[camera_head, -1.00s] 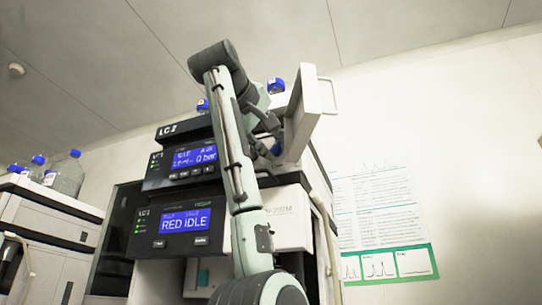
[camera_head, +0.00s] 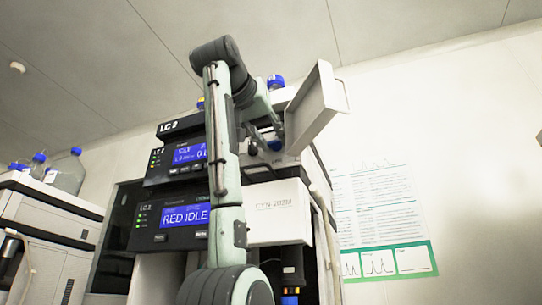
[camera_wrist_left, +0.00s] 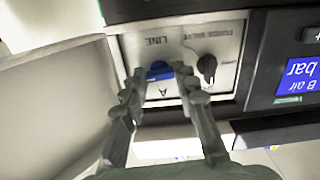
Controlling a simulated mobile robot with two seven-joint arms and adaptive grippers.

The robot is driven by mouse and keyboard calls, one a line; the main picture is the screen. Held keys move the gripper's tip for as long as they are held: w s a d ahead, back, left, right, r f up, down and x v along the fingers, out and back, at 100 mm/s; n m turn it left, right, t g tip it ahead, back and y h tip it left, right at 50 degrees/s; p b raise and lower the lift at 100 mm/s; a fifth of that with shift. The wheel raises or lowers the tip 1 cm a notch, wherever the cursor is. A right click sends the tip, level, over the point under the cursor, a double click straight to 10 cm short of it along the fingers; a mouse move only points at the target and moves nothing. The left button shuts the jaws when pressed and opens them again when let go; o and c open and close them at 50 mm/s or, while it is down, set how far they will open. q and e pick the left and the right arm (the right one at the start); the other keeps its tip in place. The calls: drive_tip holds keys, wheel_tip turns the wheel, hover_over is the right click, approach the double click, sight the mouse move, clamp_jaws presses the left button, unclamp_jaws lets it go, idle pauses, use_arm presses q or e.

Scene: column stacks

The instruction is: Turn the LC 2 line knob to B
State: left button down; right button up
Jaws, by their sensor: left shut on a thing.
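In the left wrist view, which is upside down, the blue line knob (camera_wrist_left: 159,71) sits on a grey panel (camera_wrist_left: 137,44) marked LINE. A letter A shows on the panel below it in this view. My left gripper (camera_wrist_left: 158,76) has a finger on each side of the knob and is shut on it. The knob's pointer direction is unclear. In the head view my left gripper (camera_head: 264,142) is at the LC 2 unit (camera_head: 180,129), beside the open white door (camera_head: 313,108), and partly hidden by my arm. My right gripper is not in view.
A black knob (camera_wrist_left: 207,66) is close beside the blue one. The open door stands out just right of my gripper. A display reading RED IDLE (camera_head: 185,216) is on the lower unit. Blue-capped bottles (camera_head: 65,172) stand at the left.

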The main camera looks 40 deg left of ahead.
use_arm(q)
drive_tip(key=shift+m, duration=0.6)
drive_tip(key=c, duration=1.2)
unclamp_jaws()
drive_tip(key=shift+s+a, duration=0.1)
drive_tip(key=shift+o, duration=0.2)
drive_tip(key=v, duration=0.8)
